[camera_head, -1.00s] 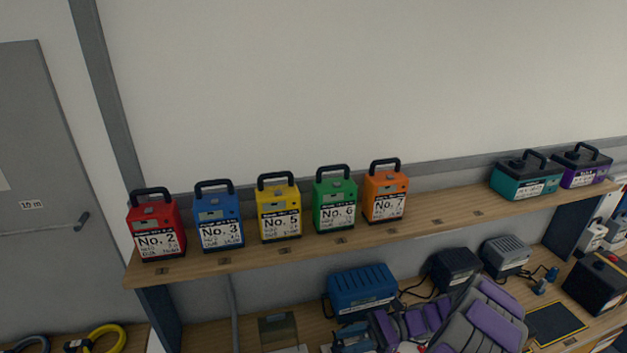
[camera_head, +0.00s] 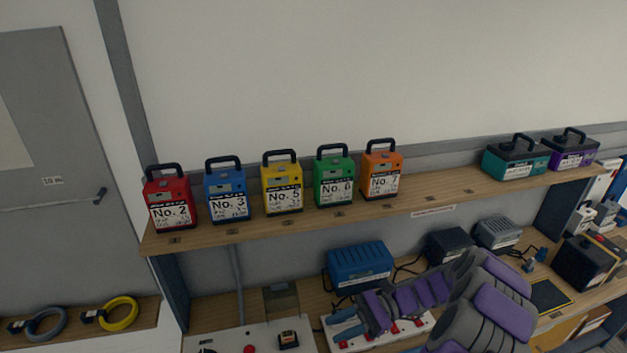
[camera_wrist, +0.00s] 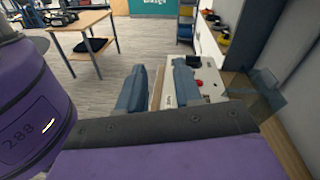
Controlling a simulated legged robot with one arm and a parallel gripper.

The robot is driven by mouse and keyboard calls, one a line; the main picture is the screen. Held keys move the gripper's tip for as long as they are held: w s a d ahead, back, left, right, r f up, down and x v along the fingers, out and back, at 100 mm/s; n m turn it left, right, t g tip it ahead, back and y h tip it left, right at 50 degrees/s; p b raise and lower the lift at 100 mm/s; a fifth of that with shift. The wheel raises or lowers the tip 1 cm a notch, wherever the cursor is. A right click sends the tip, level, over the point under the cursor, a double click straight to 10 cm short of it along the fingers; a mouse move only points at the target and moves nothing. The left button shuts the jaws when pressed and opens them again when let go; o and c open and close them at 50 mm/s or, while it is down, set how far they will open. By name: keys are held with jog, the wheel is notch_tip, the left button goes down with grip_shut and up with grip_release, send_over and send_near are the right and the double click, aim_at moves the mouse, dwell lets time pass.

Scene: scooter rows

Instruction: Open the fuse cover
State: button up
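A white panel (camera_head: 215,342) lies on the lower bench in the head view, with a red button and a black fuse block (camera_head: 288,340) on it. A smoky see-through cover (camera_head: 281,299) stands raised behind the block, at the panel's back. In the wrist view the cover (camera_wrist: 255,92) tilts up at the right of the panel (camera_wrist: 212,92). My gripper (camera_head: 347,322) is to the right of the panel in the head view. In the wrist view my gripper (camera_wrist: 158,88) has its two blue fingers apart with nothing between them, left of the cover.
Numbered battery packs (camera_head: 282,190) line the shelf (camera_head: 320,222) above the bench. A blue box (camera_head: 360,266) and dark chargers sit behind my arm. A white strip with red switches (camera_head: 424,324) lies under my arm. Yellow (camera_head: 119,314) and grey cable coils lie at the left.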

jog(key=s+a+r+n+g+h, duration=0.1)
jog(key=s+a+r+n+h, duration=0.3)
jog(key=s+r+n+h, duration=0.6)
jog(key=s+d+r+n+t+h, duration=0.1)
jog(key=s+d+t+h, duration=0.1)
jog(key=s+d, duration=0.3)
jog(key=s+d+r+t+h, duration=0.1)
jog(key=s+d+t+h, duration=0.2)
jog(key=s, duration=1)
jog(key=d+h, duration=0.1)
jog(key=d, duration=0.2)
jog(key=shift+s+d+r+n, duration=0.2)
jog(key=shift+s+r+n, duration=0.1)
jog(key=shift+n, duration=0.1)
